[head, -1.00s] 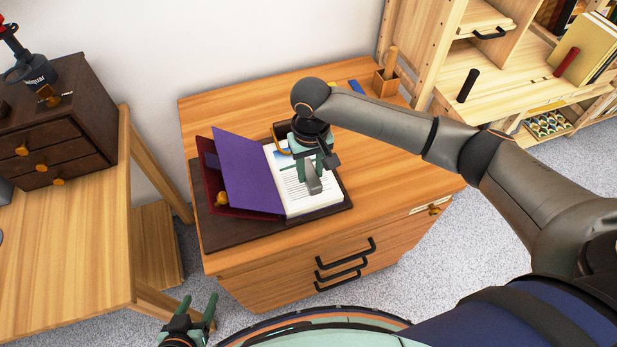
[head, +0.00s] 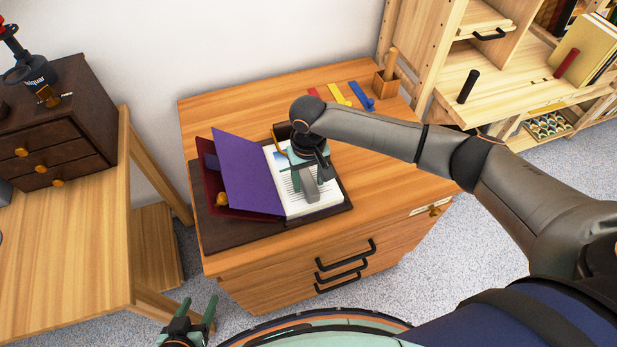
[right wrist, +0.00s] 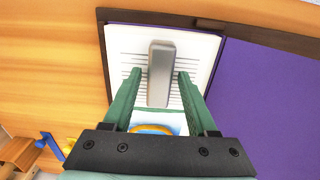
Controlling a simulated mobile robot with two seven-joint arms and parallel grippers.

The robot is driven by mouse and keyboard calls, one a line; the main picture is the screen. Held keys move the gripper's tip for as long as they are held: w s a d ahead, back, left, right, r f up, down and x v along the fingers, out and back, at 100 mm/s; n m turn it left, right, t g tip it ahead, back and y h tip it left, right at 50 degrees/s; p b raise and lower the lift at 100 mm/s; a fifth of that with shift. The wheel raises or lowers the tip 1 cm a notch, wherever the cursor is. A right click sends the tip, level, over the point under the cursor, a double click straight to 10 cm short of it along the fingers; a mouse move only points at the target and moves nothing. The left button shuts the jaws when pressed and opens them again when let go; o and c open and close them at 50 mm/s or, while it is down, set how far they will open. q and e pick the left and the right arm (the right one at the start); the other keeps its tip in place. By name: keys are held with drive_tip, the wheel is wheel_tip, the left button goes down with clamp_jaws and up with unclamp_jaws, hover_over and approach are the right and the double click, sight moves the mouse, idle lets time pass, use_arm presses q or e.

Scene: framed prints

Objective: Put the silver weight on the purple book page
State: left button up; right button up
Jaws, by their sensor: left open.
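The silver weight (head: 309,186) is a grey bar over the white printed page (right wrist: 125,45) of the open book. In the right wrist view the weight (right wrist: 161,72) lies between my right fingertips, with a narrow gap on each side. My right gripper (right wrist: 159,74) is open around it; the head view shows this gripper from above (head: 308,165). The purple page (head: 245,172) is raised at a tilt on the book's left side, and also shows beside the white page (right wrist: 265,90). My left gripper (head: 195,315) is open and empty at the bottom, away from the cabinet.
The book rests on a dark mat (head: 225,238) on the wooden cabinet (head: 400,200). Red, yellow (head: 340,94) and blue (head: 361,97) strips lie at the back, near a small wooden holder (head: 386,85). The cabinet top right of the book is clear.

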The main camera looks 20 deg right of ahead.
sight(308, 182)
drive_tip(key=shift+o, duration=0.4)
drive_tip(key=shift+r, duration=0.1)
wheel_tip(308, 182, up, 12)
drive_tip(key=shift+p, duration=0.45)
